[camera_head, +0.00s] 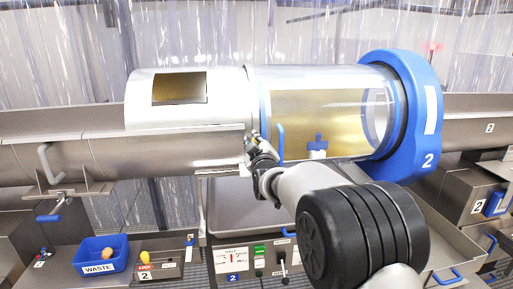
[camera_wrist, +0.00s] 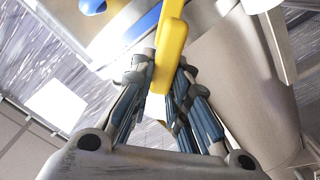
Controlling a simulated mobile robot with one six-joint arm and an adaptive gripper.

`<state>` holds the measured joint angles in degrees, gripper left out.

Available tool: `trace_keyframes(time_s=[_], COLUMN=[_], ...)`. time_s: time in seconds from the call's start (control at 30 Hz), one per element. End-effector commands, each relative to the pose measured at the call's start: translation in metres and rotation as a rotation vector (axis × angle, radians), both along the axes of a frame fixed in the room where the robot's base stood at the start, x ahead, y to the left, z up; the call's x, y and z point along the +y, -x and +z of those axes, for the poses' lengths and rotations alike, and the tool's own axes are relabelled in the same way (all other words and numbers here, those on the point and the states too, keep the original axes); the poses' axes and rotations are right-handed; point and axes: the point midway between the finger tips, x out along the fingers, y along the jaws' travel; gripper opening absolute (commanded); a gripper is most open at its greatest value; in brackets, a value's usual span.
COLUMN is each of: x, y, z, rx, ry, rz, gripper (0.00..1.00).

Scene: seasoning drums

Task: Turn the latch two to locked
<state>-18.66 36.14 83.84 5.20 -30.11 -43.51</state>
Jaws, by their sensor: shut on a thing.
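A yellow latch handle (camera_wrist: 172,42) runs between the fingers of my gripper (camera_wrist: 162,78) in the wrist view. The fingers are shut on its lower end. In the head view, my gripper (camera_head: 254,148) is at the left edge of the drum's clear door (camera_head: 340,108), beside the silver drum section. Only a small bit of yellow shows there, and the fingers hide most of the latch. No label on the latch is readable, and I cannot tell its exact angle relative to locked. The blue ring (camera_head: 413,100) at the drum's right end is marked 2.
A blue handle (camera_head: 281,143) stands close right of my gripper, by the door. A control panel (camera_head: 255,260) is below. Lower left are a blue WASTE bin (camera_head: 98,267) and a box marked LOCK 2 (camera_head: 168,270). Metal troughs (camera_head: 35,125) flank the drum.

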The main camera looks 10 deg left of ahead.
Motion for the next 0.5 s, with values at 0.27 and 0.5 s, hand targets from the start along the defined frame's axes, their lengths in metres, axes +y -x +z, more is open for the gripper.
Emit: trace_keyframes(time_s=[0.27, 0.5], x=[0.0046, 0.0073], y=[0.0013, 0.0021], z=[-0.0065, -0.011], rx=[-0.072, -0.134], ry=[0.252, 0.47], rz=[-0.001, 0.0], gripper=[0.0, 0.0])
